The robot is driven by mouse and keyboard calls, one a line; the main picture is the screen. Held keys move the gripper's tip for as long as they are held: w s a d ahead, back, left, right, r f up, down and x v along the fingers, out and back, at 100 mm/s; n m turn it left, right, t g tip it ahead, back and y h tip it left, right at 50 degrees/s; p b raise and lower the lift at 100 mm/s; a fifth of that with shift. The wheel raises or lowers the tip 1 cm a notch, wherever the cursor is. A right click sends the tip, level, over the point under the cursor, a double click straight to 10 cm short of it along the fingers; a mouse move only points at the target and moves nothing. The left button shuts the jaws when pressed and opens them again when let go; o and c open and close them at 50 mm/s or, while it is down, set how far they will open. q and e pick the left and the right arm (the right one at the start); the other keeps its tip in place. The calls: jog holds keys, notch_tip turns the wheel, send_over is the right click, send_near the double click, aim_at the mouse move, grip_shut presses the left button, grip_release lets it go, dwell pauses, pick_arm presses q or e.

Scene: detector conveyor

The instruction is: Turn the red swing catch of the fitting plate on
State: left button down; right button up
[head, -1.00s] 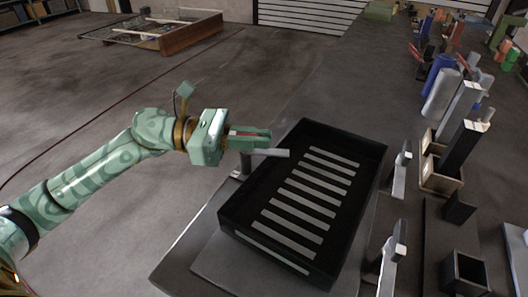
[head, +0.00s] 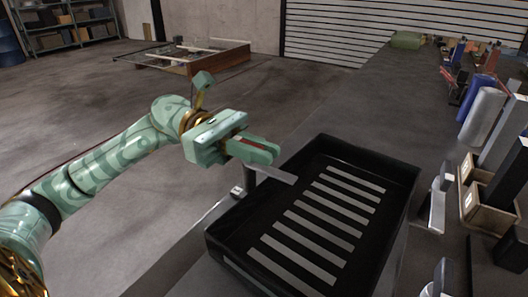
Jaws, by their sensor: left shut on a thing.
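Just below the fingers a flat grey bar (head: 275,174) juts right over the tray's edge from a short grey post (head: 249,182). The bar lies about parallel to the tray's slats. I cannot make out the fitting plate clearly. My right gripper is not in view.
The black tray (head: 408,180) with several pale slats fills the middle of the grey bench. Grey upright brackets (head: 438,200) stand to its right, with wooden boxes (head: 486,217) and a grey cylinder (head: 481,118) beyond. Open floor lies to the left.

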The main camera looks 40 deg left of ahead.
pick_arm(q)
jog(key=shift+f, duration=0.1)
jog(key=c, duration=1.5)
grip_release()
